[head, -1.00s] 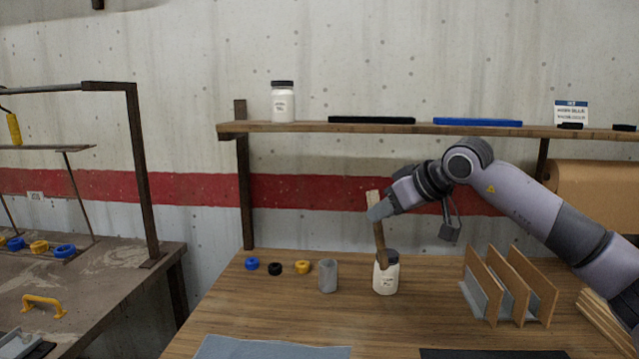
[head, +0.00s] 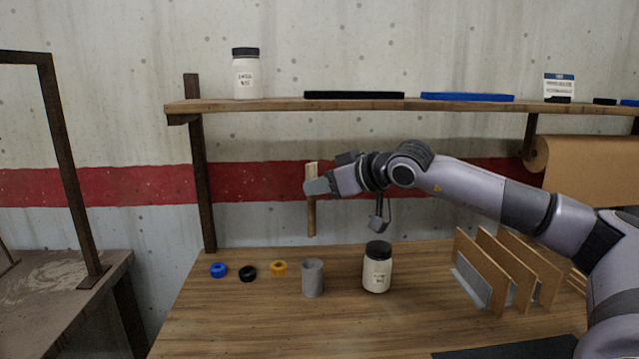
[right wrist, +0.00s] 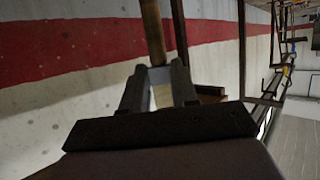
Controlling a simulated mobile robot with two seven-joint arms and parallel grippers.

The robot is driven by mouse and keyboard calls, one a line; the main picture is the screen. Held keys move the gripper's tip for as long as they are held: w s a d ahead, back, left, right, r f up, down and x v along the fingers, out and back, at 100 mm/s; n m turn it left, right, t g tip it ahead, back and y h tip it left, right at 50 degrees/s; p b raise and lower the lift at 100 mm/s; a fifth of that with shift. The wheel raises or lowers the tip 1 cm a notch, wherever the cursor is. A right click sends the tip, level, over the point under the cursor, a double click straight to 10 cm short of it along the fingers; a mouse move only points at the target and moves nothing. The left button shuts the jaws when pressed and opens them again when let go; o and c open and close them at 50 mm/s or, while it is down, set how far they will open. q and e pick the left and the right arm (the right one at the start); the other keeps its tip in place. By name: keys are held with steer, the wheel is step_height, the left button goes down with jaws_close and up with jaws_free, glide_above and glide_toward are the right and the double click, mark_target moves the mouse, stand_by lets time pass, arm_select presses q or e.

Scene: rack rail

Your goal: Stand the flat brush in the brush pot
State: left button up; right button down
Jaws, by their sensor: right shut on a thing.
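The flat brush (head: 311,216) is held upright in the head view, its pale wide end up and its brown wooden handle pointing down. My right gripper (head: 316,187) is shut on it near the wide end. In the right wrist view the brush handle (right wrist: 153,32) extends away beyond the fingers (right wrist: 160,85). The grey brush pot (head: 313,279) stands on the wooden table. The handle's lower end hangs above the pot in the picture, with a visible gap; exact depth alignment is hard to tell. My left gripper is not in view.
A white jar with a black lid (head: 377,268) stands right of the pot. Blue (head: 219,270), black (head: 248,273) and yellow (head: 279,268) rings lie to its left. A wooden divider rack (head: 492,272) stands right. A shelf (head: 330,105) runs above the arm.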

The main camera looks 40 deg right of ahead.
mark_target(314, 235)
step_height(314, 235, down, 3)
steer(key=shift+f+b, duration=0.15)
steer(key=shift+b, duration=1)
step_height(314, 235, down, 2)
steer(key=shift+b, duration=0.9)
step_height(314, 235, down, 3)
steer(key=b, duration=0.3)
steer(key=shift+f, duration=0.2)
steer(key=shift+f+b, duration=0.5)
steer(key=shift+f, duration=0.05)
steer(key=shift+f+b, duration=0.5)
steer(key=shift+f, duration=0.05)
steer(key=c, duration=0.8)
jaws_free()
